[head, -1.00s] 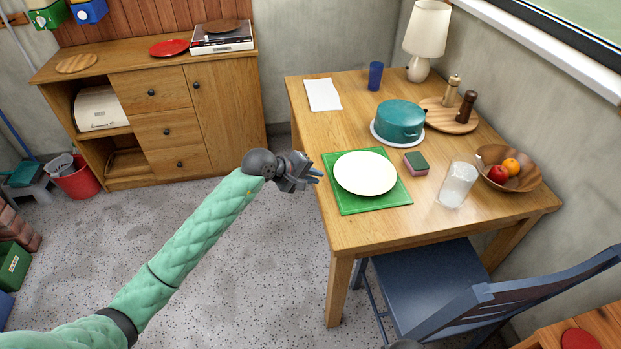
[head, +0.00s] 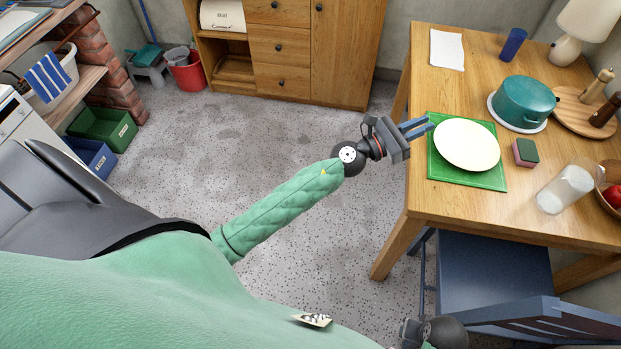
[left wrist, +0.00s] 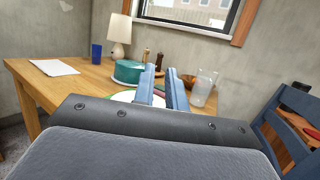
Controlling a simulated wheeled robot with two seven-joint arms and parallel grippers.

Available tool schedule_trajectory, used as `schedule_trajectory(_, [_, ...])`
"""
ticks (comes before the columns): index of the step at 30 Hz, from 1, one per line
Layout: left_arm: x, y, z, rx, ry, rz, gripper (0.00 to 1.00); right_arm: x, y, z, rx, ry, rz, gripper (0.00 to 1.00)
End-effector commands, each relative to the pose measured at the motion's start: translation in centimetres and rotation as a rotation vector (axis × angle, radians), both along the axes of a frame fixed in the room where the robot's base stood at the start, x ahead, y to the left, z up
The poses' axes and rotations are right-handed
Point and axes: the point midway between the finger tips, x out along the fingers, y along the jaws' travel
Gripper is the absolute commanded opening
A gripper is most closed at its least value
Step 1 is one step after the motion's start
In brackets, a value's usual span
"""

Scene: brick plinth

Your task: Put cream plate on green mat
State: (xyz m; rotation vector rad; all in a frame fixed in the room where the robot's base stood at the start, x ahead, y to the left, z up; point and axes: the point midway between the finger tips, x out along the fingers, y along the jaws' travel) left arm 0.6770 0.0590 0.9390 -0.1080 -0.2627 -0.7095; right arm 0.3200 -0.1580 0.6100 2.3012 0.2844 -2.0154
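The cream plate (head: 467,145) lies flat on the green mat (head: 460,175), near the table's left edge in the head view. Green shows around most of it. My left gripper (head: 418,128) is just left of the plate, its blue fingertips by the mat's left edge. Its fingers are parted with nothing between them. In the left wrist view the two fingers (left wrist: 162,92) have a gap, and a part of the plate (left wrist: 124,96) shows behind them. A dark part of my right arm (head: 432,333) shows at the bottom edge; its fingers cannot be made out.
On the wooden table (head: 450,205) stand a teal pot (head: 525,102), a sponge (head: 525,152), a glass (head: 566,188), a blue cup (head: 513,42) and a lamp (head: 580,30). White paper (head: 447,49) lies at the back. A blue chair (head: 495,275) stands at the front.

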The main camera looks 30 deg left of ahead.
Motion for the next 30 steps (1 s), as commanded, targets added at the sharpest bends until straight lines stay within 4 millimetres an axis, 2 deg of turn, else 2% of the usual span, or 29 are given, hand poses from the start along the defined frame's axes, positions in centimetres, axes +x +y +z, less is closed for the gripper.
schedule_trajectory(1, [-0.4,1.3,-0.5,-0.159,0.092,0.045,0.13,0.0,0.0,0.0,0.0,0.0,0.0,0.4])
schedule_trajectory(5, [-1.1,5.4,-2.6,-0.583,0.331,0.171,0.13,0.0,0.0,0.0,0.0,0.0,0.0,0.4])
schedule_trajectory(8, [-2.2,8.6,-5.9,-0.904,0.515,0.284,0.13,0.0,0.0,0.0,0.0,0.001,-0.001,0.4])
schedule_trajectory(10, [-3.5,10.6,-8.8,-1.126,0.638,0.373,0.13,0.1,0.0,0.0,0.0,0.0,-0.001,0.4])
schedule_trajectory(14, [-7.3,13.4,-15.2,-1.525,0.856,0.564,0.13,0.1,0.0,0.0,0.001,0.0,-0.001,0.4])
schedule_trajectory(17, [-11.6,14.4,-20.4,-1.817,1.006,0.746,0.13,0.1,0.1,0.0,0.001,0.0,-0.002,0.4])
schedule_trajectory(18, [-13.6,14.6,-22.4,-1.927,1.061,0.827,0.13,0.1,0.1,0.0,0.001,0.0,-0.002,0.4])
schedule_trajectory(20, [-16.9,14.4,-25.2,-2.087,1.136,0.961,0.13,0.1,0.1,0.0,0.001,0.0,-0.002,0.4])
schedule_trajectory(21, [-19.3,14.1,-26.9,-2.183,1.182,1.058,0.13,0.1,0.1,0.0,0.001,0.0,-0.002,0.4])
schedule_trajectory(25, [-26.6,12.6,-30.8,-2.436,1.287,1.378,0.13,0.1,0.1,0.0,0.001,0.0,-0.002,0.4])
schedule_trajectory(26, [-28.2,12.1,-31.3,2.461,-1.295,-1.44,0.13,0.1,0.1,0.0,0.001,0.0,-0.002,0.4])
schedule_trajectory(27, [-30.0,11.6,-31.9,2.377,-1.243,-1.448,0.13,0.1,0.1,0.0,0.001,0.0,-0.002,0.4])
schedule_trajectory(30, [-33.4,10.6,-32.6,2.221,-1.15,-1.464,0.13,0.1,0.1,0.0,0.001,-0.001,-0.002,0.4])
